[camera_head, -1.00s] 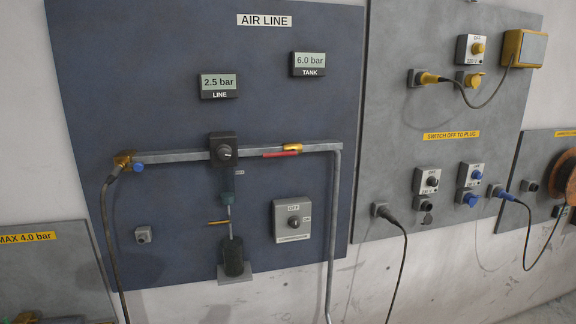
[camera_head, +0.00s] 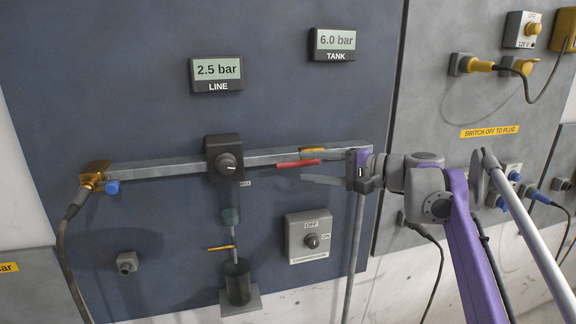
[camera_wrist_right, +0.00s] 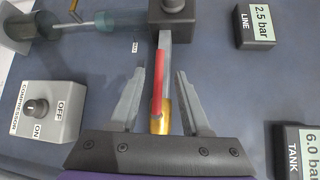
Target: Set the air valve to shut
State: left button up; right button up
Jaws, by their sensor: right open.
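The air valve has a brass body (camera_head: 312,150) on the grey pipe and a red lever (camera_head: 297,164) lying along the pipe, pointing left. The red lever (camera_wrist_right: 158,82) and the brass body (camera_wrist_right: 160,118) also show in the right wrist view. My right gripper (camera_head: 306,171) comes in from the right in front of the valve. In the right wrist view its open fingers (camera_wrist_right: 160,76) stand on either side of the lever and body, with gaps on both sides. My left gripper is out of view.
A black regulator with a knob (camera_head: 226,161) sits on the pipe left of the valve. The compressor switch box (camera_head: 308,238) is below. The LINE display (camera_head: 217,74) reads 2.5 bar and the TANK display (camera_head: 333,44) reads 6.0 bar.

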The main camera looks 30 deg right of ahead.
aim_at(291, 165)
jog(key=x, duration=0.6)
jog(key=shift+w+f, duration=0.1)
jog(key=shift+w, duration=0.1)
grip_shut()
dwell(1.1)
